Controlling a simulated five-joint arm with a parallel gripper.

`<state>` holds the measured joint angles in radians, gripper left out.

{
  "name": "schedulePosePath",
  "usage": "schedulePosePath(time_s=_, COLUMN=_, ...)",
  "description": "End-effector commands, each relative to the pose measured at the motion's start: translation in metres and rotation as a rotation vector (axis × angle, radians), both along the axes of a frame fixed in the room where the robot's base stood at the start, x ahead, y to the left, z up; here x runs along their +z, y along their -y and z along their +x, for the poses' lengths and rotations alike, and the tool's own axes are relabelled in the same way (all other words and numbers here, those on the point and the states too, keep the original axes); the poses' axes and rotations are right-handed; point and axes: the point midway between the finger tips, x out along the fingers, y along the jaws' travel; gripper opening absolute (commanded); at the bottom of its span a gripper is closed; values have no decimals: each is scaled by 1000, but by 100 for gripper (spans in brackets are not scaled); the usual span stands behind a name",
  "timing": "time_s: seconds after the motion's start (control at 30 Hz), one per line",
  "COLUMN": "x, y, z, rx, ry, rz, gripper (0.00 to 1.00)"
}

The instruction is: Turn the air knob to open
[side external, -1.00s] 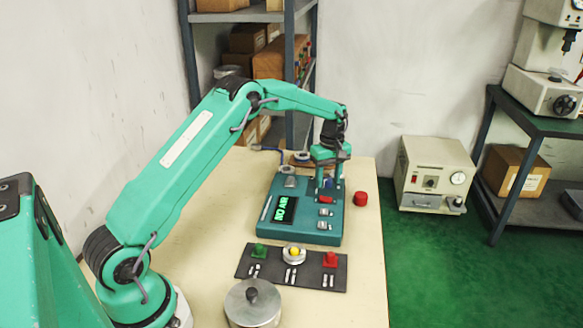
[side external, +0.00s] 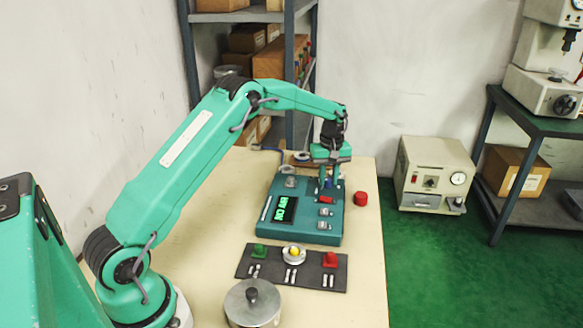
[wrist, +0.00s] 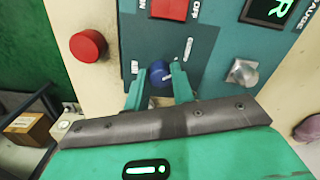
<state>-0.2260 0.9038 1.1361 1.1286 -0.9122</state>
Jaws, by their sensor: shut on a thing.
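The blue air knob (wrist: 160,73) sits on the dark plate of the teal control box (side external: 283,226). In the side external view the knob (side external: 329,183) is mostly hidden by the fingers. My gripper (wrist: 158,80) points down over the box, with one finger on each side of the knob, and is shut on it. The gripper (side external: 328,184) also shows at the back right of the box in the side external view. White marks lie on the plate near the knob. The display (side external: 285,209) shows green letters that read NO AIR.
A red rocker switch (wrist: 170,8) and a silver knob (wrist: 242,73) are close to the fingers. A red round button (side external: 360,198) stands right of the box. A dark mat (side external: 273,275) with coloured pieces and a metal pot (side external: 253,305) lie in front.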

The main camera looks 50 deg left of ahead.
Motion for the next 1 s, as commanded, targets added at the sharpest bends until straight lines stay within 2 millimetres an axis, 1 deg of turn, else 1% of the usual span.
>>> schedulePosePath(time_s=1.0, x=1, y=1, z=-1, rx=-957, ry=31, rz=-5, gripper=2)
